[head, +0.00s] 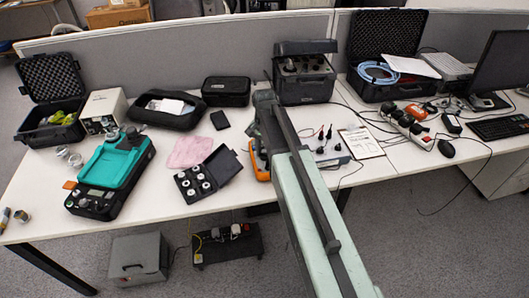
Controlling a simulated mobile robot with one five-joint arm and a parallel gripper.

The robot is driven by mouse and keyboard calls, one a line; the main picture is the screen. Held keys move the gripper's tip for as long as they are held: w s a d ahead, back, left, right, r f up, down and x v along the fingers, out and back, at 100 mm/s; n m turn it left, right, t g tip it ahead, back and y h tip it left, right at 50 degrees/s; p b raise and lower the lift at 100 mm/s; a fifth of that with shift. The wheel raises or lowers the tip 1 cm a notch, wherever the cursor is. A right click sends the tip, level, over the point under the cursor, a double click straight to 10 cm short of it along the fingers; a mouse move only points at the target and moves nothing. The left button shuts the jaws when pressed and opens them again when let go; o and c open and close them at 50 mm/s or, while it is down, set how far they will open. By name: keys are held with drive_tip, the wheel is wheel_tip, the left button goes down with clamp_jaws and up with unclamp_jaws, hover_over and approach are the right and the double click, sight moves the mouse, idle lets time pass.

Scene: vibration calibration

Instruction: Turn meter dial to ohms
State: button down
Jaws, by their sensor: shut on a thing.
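An orange multimeter (258,164) lies on the white table near the middle of the head view. My arm covers most of it, and only its orange left edge and lower corner show. Its dial and markings are hidden. My gripper (257,145), dark and at the end of my pale green arm, is down over the meter. It is shut on the meter's dial, with the fingertips mostly hidden by the arm. I cannot tell where the dial points.
Left of the meter are an open black case of white-topped weights (196,182), a pink cloth (190,152) and a teal-and-black instrument (112,160). To the right are thin probes (325,133) and a clipboard (360,143). A black case (303,75) stands behind.

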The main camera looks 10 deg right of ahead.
sight(264, 153)
drive_tip(key=shift+m, duration=1.1)
drive_tip(key=shift+a, duration=0.1)
drive_tip(key=c, duration=1)
unclamp_jaws()
wheel_tip(264, 153, up, 8)
drive_tip(key=p, duration=0.8)
drive_tip(key=shift+f, duration=0.1)
